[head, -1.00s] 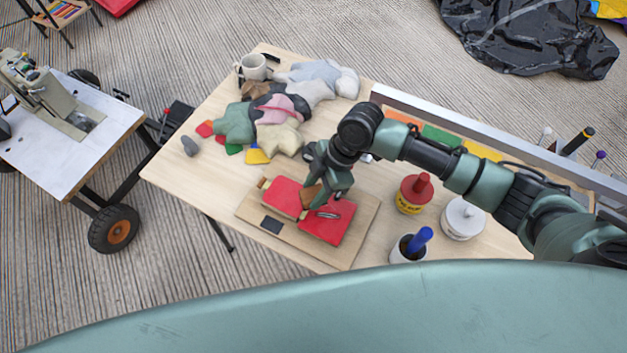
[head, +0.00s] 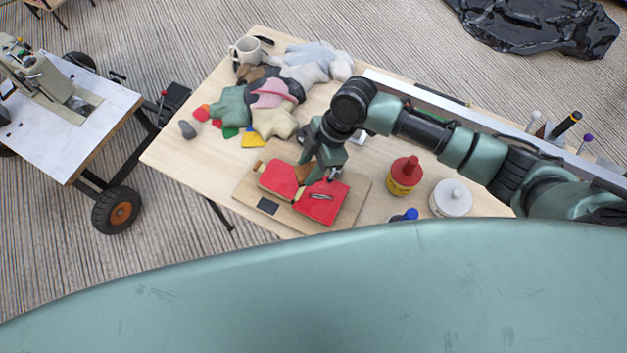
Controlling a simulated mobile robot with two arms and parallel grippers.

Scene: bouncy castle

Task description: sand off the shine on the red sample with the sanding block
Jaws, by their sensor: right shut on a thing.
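A red sample (head: 322,206) lies on a wooden board (head: 355,203) near the table's front edge. A small grey streak shows on its top. A second red piece (head: 279,179) lies left of it on the board. My right gripper (head: 318,172) points down at the far side of the red sample. It is shut on a brown block (head: 304,172), which seems to be the sanding block. The fingers hide part of the block, and I cannot tell whether it touches the red sample. My left gripper is not in view.
A red-topped yellow bottle (head: 404,176), a white jar (head: 451,199) and a partly hidden blue-topped item (head: 404,215) stand to the right. A cart (head: 70,110) stands left of the table (head: 190,155).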

